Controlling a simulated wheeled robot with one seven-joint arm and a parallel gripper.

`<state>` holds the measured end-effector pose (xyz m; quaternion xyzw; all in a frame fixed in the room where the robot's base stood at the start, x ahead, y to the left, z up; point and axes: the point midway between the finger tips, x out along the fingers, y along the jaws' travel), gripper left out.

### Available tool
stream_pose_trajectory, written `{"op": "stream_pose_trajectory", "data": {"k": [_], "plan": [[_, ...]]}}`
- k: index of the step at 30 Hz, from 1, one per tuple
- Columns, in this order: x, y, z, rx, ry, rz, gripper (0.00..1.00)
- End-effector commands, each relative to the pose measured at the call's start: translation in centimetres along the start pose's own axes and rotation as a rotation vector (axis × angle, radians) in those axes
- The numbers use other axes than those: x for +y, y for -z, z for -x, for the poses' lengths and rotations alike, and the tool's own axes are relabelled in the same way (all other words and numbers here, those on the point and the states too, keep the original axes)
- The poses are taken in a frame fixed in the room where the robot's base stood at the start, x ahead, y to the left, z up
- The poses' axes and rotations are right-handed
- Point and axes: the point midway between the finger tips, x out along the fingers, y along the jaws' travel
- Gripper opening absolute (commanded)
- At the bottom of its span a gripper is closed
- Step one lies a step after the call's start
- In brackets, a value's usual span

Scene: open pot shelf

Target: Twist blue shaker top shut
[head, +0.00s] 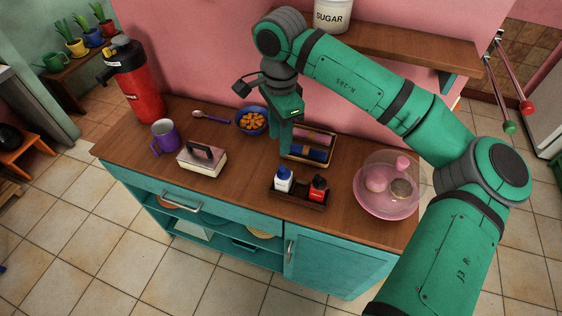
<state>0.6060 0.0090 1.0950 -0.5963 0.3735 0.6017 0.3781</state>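The blue shaker (284,179) is a small white bottle with a blue top. It stands upright in a dark wooden holder (298,204) near the front of the counter, left of a red shaker with a black top (318,188). My gripper (285,150) points down above and slightly behind the blue shaker, apart from it. Its fingers overlap in this view, so I cannot tell whether they are open. I cannot tell from here how tightly the blue top sits.
A tray with rolled cloths (307,160) lies just behind the shakers. A pink plate under a clear dome (384,212) is to the right. A blue bowl of orange pieces (252,121), a box-like butter dish (203,160) and a purple mug (165,138) are to the left.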

Motion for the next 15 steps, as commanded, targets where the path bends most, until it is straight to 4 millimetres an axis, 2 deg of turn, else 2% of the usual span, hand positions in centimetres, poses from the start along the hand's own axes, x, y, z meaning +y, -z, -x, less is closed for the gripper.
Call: {"op": "stream_pose_trajectory", "data": {"k": [5,15], "plan": [[0.1,0.4,-0.9,0.011,-0.004,-0.002,0.38],[-0.1,-0.3,-6.7,0.007,-0.005,0.009,0.38]]}}
